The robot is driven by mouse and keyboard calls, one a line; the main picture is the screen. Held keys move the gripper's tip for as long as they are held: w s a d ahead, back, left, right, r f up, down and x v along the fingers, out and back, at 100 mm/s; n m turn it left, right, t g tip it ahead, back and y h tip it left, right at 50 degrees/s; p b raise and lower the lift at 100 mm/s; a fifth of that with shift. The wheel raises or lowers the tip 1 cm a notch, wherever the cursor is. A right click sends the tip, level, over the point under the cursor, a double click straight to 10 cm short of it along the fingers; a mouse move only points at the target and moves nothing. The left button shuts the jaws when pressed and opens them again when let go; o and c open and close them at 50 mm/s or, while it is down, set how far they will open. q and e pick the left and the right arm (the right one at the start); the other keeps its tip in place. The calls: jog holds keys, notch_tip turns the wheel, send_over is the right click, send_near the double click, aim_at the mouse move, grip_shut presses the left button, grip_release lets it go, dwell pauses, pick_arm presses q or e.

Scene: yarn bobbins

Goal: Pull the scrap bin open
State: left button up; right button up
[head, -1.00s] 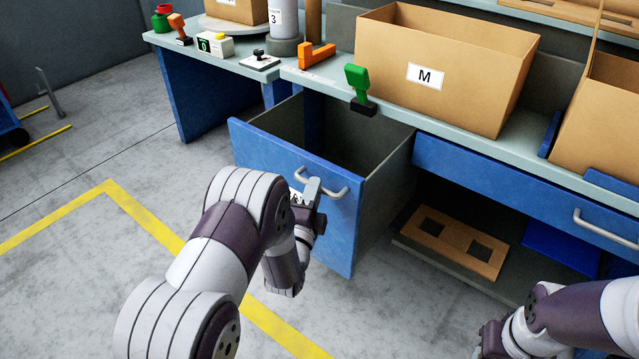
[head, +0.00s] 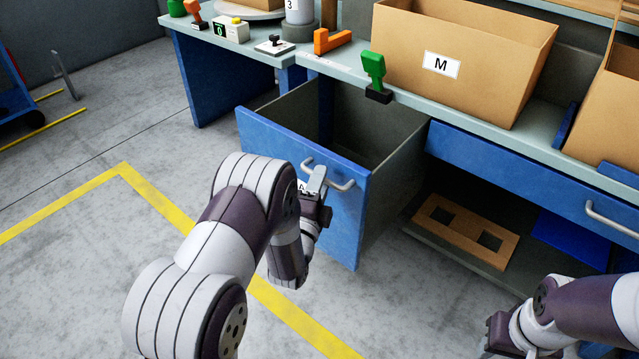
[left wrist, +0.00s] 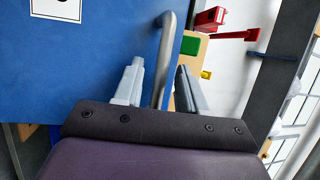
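The scrap bin (head: 290,148) is a blue-fronted drawer under the bench at centre, pulled well out, with its empty-looking grey inside showing. Its curved metal handle (head: 342,186) is on the front and also shows in the left wrist view (left wrist: 166,55). A white label is mostly hidden behind the gripper. My right arm (head: 545,320) is at the lower right; its fingertips do not show.
The bench top carries a cardboard box marked M (head: 480,80), a green hand tool (head: 374,72) and an orange block (head: 330,40). A closed blue drawer (head: 520,175) and a low shelf lie to the right. Clear grey floor with yellow tape (head: 190,225) lies in front.

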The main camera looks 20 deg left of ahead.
pick_arm(q)
jog(key=shift+s, duration=0.1)
jog(key=s+f+p, duration=0.2)
jog(key=s, duration=1)
jog(key=shift+s+d+p, duration=0.15)
jog(key=shift+d+p, duration=0.15)
jog(key=shift+p, duration=0.1)
